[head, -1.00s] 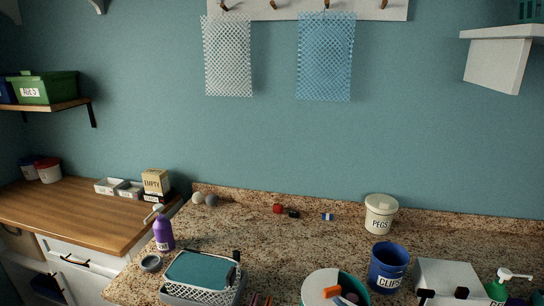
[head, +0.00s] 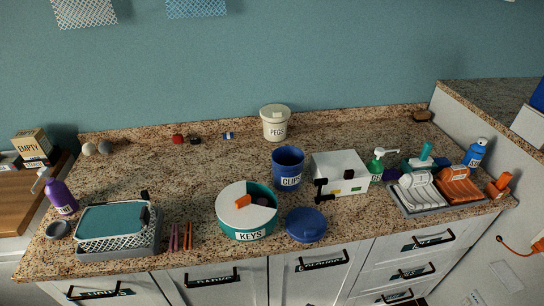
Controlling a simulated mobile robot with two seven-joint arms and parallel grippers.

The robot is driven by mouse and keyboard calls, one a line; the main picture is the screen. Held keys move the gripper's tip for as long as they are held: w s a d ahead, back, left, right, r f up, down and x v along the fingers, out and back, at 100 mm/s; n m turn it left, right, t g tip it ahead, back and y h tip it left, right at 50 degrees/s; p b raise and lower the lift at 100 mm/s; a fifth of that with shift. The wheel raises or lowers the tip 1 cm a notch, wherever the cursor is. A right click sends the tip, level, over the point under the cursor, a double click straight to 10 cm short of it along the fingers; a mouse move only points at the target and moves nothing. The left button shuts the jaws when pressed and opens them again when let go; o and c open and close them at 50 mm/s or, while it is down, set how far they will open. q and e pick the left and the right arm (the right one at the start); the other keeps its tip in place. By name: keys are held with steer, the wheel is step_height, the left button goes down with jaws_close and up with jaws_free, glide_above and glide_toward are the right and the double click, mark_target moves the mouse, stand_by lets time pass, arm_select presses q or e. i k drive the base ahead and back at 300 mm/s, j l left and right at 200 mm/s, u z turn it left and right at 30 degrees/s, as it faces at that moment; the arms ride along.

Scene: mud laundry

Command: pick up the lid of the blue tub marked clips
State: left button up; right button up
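The blue tub marked clips (head: 287,163) stands upright on the granite counter, open at the top, with its label facing me. A round blue lid (head: 306,224) lies on the counter near the front edge, in front of the tub and apart from it. It matches the tub in colour. Neither of my grippers shows in the head view.
A round teal and white keys container (head: 247,211) stands just left of the lid. A white box (head: 340,173) is behind it to the right. A cream pegs tub (head: 275,123) stands at the back. A basket (head: 118,232) is at left. Counter right of the lid is clear.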

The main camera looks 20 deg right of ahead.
mark_target(304, 224)
steer(key=l+z, duration=0.15)
steer(key=z, duration=0.8)
